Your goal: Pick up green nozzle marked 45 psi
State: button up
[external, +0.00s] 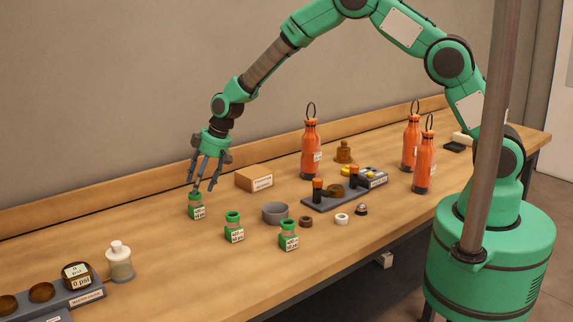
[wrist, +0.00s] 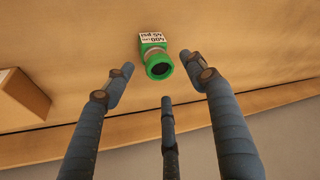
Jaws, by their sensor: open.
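A green nozzle (external: 196,207) with a white label stands upright on the bench directly below my gripper. In the wrist view the green nozzle (wrist: 157,64) shows its round open top, and its upside-down label appears to read 45 psi. My gripper (external: 205,187) points down with its fingers spread, its tips close to the nozzle's top. In the wrist view my open, empty gripper (wrist: 160,76) has the nozzle beyond and between its fingertips. Two similar green nozzles, one in the middle (external: 234,229) and one at right (external: 289,237), stand nearby; their labels are too small to read.
Orange bottles (external: 310,150) stand farther back. Bench left of the nozzle is clear.

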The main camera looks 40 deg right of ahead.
aim_at(196, 205)
dwell(0.3)
jog(key=shift+x, duration=2.6)
grip_shut()
